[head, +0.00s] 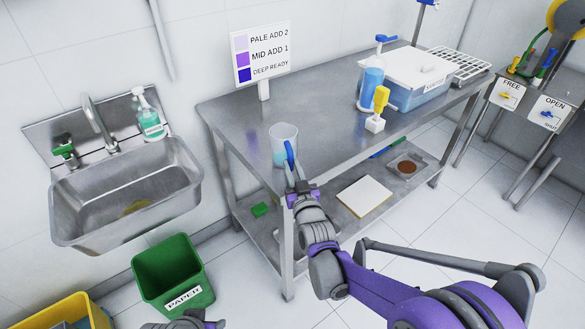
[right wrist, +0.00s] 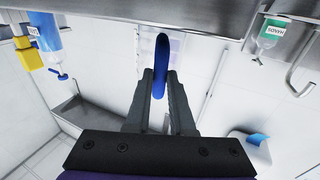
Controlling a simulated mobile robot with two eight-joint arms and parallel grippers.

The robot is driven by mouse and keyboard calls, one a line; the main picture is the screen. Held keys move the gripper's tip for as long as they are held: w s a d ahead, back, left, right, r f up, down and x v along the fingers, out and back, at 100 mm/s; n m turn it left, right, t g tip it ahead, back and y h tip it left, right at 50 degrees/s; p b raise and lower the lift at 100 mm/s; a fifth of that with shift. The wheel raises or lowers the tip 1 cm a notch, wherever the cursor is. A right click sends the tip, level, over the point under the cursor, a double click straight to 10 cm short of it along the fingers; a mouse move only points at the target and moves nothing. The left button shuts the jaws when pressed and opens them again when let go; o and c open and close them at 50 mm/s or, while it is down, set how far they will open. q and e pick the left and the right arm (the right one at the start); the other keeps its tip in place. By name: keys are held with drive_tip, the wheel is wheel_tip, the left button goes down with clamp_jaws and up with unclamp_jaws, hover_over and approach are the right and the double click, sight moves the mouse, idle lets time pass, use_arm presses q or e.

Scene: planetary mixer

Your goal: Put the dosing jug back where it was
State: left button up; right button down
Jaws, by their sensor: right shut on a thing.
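The dosing jug (head: 281,145) is a clear cup with a blue handle, at the near left end of the steel table (head: 325,112) in the head view. My right gripper (head: 293,182) is shut on the handle, which also shows between the fingers in the right wrist view (right wrist: 161,62). The jug looks upright. I cannot tell whether its base touches the tabletop. A grey and purple part of my left arm shows at the bottom edge; its jaws are out of view.
A colour sign (head: 262,52) stands behind the jug. A blue bottle (head: 371,84), a yellow-topped item (head: 380,100) and a white-lidded box (head: 407,72) stand farther right. A sink (head: 125,195) and green paper bin (head: 172,272) are left. The tabletop between sign and bottle is clear.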

drive_tip(key=c, duration=0.8)
unclamp_jaws()
drive_tip(key=s+d+f+m+g+h, duration=0.1)
drive_tip(key=s+d+f+g, duration=0.2)
drive_tip(key=s, duration=0.9)
drive_tip(key=s+d+f+m+g+h, duration=0.1)
drive_tip(key=s+d+f+g, duration=0.3)
drive_tip(key=s+d, duration=0.4)
drive_tip(key=s+d+f+g+h, duration=0.2)
drive_tip(key=s+d+f+g, duration=0.2)
drive_tip(key=s, duration=1.3)
drive_tip(key=shift+d+m+g, duration=0.4)
drive_tip(key=shift+d+g, duration=0.6)
